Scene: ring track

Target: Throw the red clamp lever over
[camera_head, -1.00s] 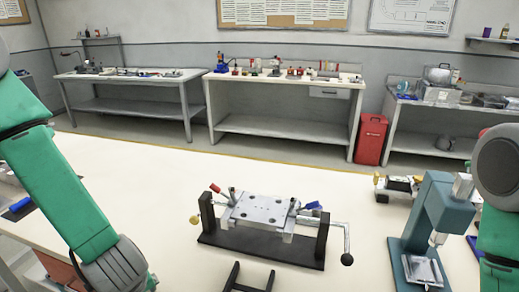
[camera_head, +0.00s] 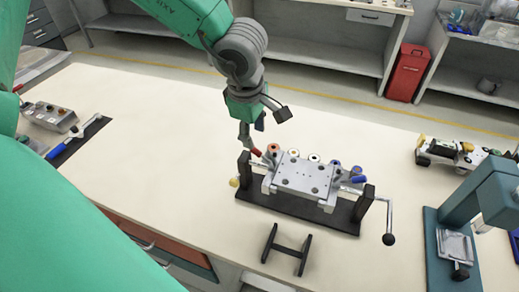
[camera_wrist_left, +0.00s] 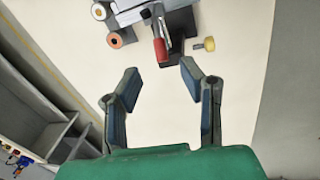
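The red clamp lever (camera_head: 256,152) stands at the left end of a metal clamping fixture (camera_head: 305,178) on a black base, and its handle leans toward the upper left. In the left wrist view the red lever (camera_wrist_left: 160,48) lies ahead of the fingers, roughly in line with the gap. My left gripper (camera_head: 264,124) hangs just above and behind the lever in the head view. In the wrist view my left gripper (camera_wrist_left: 159,76) is open and empty, its fingertips apart from the lever. A blue lever (camera_head: 357,179) is at the right end. My right gripper is out of view.
A black H-shaped stand (camera_head: 287,250) lies in front of the fixture. A crank with a black knob (camera_head: 389,239) sticks out at its right. A teal press (camera_head: 497,200) stands at the right.

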